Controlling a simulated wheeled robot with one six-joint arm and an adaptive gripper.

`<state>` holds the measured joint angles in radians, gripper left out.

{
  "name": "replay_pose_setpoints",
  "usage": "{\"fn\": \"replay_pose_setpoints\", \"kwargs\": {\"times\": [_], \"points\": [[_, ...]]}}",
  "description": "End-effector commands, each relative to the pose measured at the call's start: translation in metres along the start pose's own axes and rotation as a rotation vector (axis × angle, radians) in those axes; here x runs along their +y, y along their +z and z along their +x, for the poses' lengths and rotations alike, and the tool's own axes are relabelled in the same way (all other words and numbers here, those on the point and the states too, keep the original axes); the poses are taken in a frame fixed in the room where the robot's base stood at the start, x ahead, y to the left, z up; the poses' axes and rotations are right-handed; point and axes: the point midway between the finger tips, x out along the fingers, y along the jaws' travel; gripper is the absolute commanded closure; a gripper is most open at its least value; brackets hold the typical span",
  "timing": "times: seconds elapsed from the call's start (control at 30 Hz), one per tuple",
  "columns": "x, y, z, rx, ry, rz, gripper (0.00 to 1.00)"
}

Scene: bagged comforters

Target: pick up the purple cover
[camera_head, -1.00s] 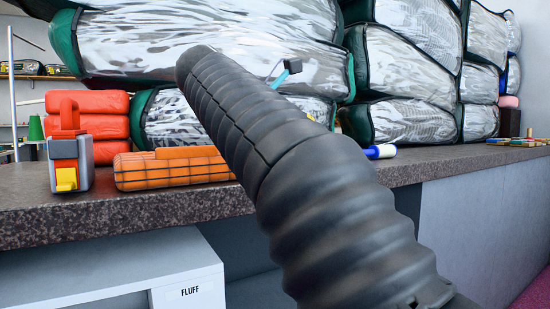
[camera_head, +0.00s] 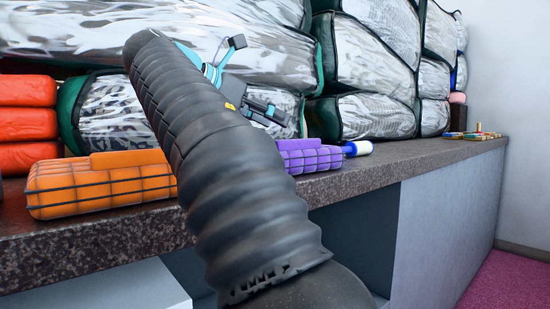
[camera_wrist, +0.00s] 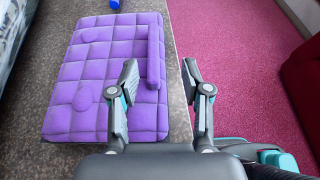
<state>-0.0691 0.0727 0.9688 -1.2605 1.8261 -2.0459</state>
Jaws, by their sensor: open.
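The purple cover (camera_head: 311,157) is a quilted, folded pad lying flat on the dark stone counter, partly hidden behind my arm in the head view. In the wrist view the purple cover (camera_wrist: 108,72) lies left of centre, with a rolled ridge along its right side. My gripper (camera_wrist: 165,80) is open and empty. Its left finger is over the cover's right part, and its right finger is over the pink floor past the counter edge. In the head view my gripper (camera_head: 262,108) is partly hidden by my arm, above the counter.
An orange quilted cover (camera_head: 100,183) lies on the counter (camera_head: 400,157) to the left. Red folded pads (camera_head: 28,124) are stacked beyond it. Bagged comforters (camera_head: 365,60) are piled along the back. A blue and white cylinder (camera_head: 357,148) lies just right of the purple cover.

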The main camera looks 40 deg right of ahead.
Motion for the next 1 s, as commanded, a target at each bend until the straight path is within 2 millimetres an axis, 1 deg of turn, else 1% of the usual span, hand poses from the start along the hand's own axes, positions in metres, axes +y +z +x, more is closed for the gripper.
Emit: {"fn": "replay_pose_setpoints", "kwargs": {"times": [0.03, 0.1, 0.3, 0.57, 0.7, 0.83, 1.0], "points": [[0.000, 0.000, 0.009, -0.001, -0.001, -0.001, 0.52], [0.001, -0.001, 0.021, 0.000, 0.003, -0.002, 0.52], [0.002, -0.002, 0.048, 0.000, 0.007, -0.003, 0.52], [0.005, -0.002, 0.065, 0.001, 0.006, -0.003, 0.52], [0.009, 0.000, 0.086, 0.000, 0.002, -0.001, 0.52], [0.009, -0.001, 0.102, 0.001, 0.003, -0.001, 0.52], [0.010, 0.000, 0.110, 0.000, 0.005, -0.001, 0.52]]}}
